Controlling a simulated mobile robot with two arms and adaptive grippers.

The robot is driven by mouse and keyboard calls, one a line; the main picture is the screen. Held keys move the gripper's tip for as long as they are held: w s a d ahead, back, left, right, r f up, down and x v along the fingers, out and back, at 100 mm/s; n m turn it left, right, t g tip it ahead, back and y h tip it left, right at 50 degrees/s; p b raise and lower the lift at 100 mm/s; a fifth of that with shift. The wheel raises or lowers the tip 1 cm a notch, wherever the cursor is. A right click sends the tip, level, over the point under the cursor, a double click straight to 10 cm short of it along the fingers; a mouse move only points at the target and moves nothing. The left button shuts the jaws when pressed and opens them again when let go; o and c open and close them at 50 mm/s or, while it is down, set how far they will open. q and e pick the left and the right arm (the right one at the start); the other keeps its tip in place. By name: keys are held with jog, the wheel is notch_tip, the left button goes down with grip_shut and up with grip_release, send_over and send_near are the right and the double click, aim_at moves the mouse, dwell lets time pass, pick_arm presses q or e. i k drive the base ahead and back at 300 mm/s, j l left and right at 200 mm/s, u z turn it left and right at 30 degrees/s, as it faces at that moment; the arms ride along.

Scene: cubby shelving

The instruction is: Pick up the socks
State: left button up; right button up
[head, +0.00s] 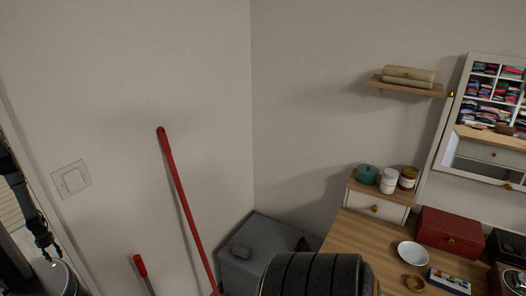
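I cannot make out any socks for certain. My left gripper (46,246) hangs at the lower left edge, at the end of a black arm, well away from the grey box. It is small and dark, and I cannot tell whether its fingers are open or shut. My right gripper is not in view.
A red pole (187,211) leans near the corner, with a shorter red handle (140,266) beside it. At right, a wooden dresser (360,237) holds a white bowl (413,254), a red box (449,233) and jars. A mirror (449,116) reflects shelves of folded clothes.

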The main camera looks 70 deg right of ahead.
aim_at(241, 251)
jog(key=z, duration=2)
jog(key=i+l+u, duration=0.15)
jog(key=l+u, duration=0.2)
jog(key=i+l+u, duration=0.15)
jog(key=u, duration=0.2)
jog(key=l+u, duration=0.75)
jog(key=i+l, duration=0.05)
jog(key=l, duration=0.05)
